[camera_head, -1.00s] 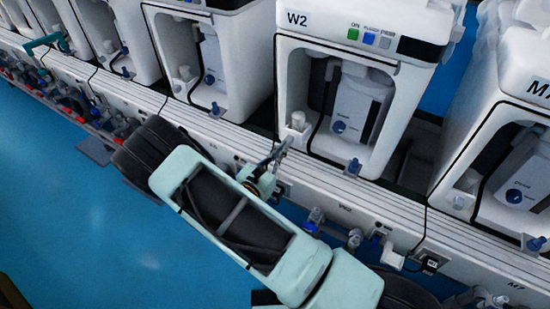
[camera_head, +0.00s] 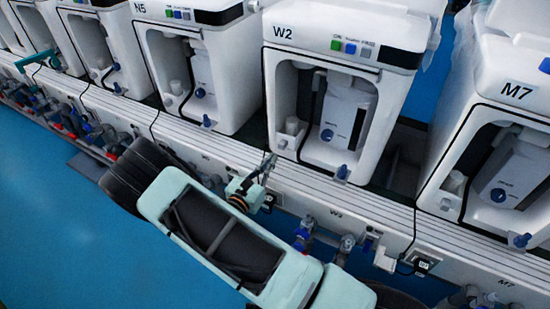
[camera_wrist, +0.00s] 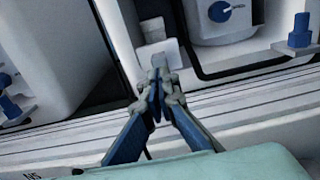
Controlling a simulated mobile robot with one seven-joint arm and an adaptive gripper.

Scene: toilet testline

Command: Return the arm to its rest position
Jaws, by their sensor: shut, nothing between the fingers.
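My arm, pale green with black sections, crosses the lower middle of the head view. My gripper (camera_head: 266,166) is small there and sits in front of the testline's front rail, below and left of the unit marked W2 (camera_head: 330,95). In the wrist view my gripper (camera_wrist: 158,82) has its blue and grey fingers together at the tips, with nothing between them. Its tips appear over the lower front of a white unit (camera_wrist: 150,32), apart or touching I cannot tell.
Units N5 (camera_head: 200,65) and M7 (camera_head: 500,110) stand on either side of W2. A ribbed rail (camera_head: 370,207) runs along their front. Blue valves and fittings (camera_head: 305,233) sit below it. Open blue floor (camera_head: 60,220) lies at the left.

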